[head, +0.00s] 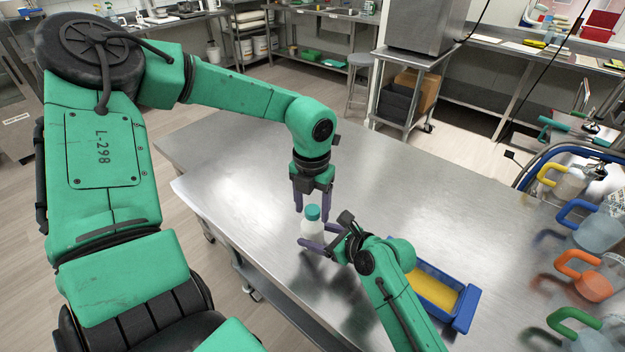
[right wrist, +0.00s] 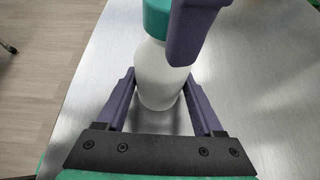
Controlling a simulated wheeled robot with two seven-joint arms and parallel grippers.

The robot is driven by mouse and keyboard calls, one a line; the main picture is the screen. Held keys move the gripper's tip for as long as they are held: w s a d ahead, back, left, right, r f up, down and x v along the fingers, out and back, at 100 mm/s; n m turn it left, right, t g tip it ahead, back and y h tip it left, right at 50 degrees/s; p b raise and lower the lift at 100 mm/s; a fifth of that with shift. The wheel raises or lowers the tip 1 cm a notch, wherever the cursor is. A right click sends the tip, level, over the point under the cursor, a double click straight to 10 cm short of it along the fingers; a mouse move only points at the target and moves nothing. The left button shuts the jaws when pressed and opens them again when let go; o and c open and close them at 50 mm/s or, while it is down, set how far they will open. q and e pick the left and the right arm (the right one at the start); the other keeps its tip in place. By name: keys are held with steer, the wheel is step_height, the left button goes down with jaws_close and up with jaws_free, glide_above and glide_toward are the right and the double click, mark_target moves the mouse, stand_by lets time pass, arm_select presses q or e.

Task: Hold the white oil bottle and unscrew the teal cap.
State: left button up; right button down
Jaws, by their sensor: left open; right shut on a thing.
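The white oil bottle (head: 312,232) stands upright on the steel table, with the teal cap (head: 312,212) on its top. My right gripper (head: 318,248) is closed around the bottle's body from the right. In the right wrist view the bottle (right wrist: 158,82) is between my right gripper's two purple fingers (right wrist: 160,105). My left gripper (head: 312,204) points down from above, with its open fingers on both sides of the cap. In the right wrist view one finger of the left gripper partly covers the cap (right wrist: 157,16). Contact with the cap cannot be told.
A blue tray (head: 466,312) with yellow contents sits on the table beside my right arm. Several jugs with coloured handles, one orange (head: 590,285), stand along the right side. The table's left edge is close to the bottle. The table (head: 400,190) is clear behind.

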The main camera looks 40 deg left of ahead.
arm_select(q)
steer(key=m, duration=0.8)
steer(key=shift+m, duration=0.3)
jaws_close()
stand_by(0.8)
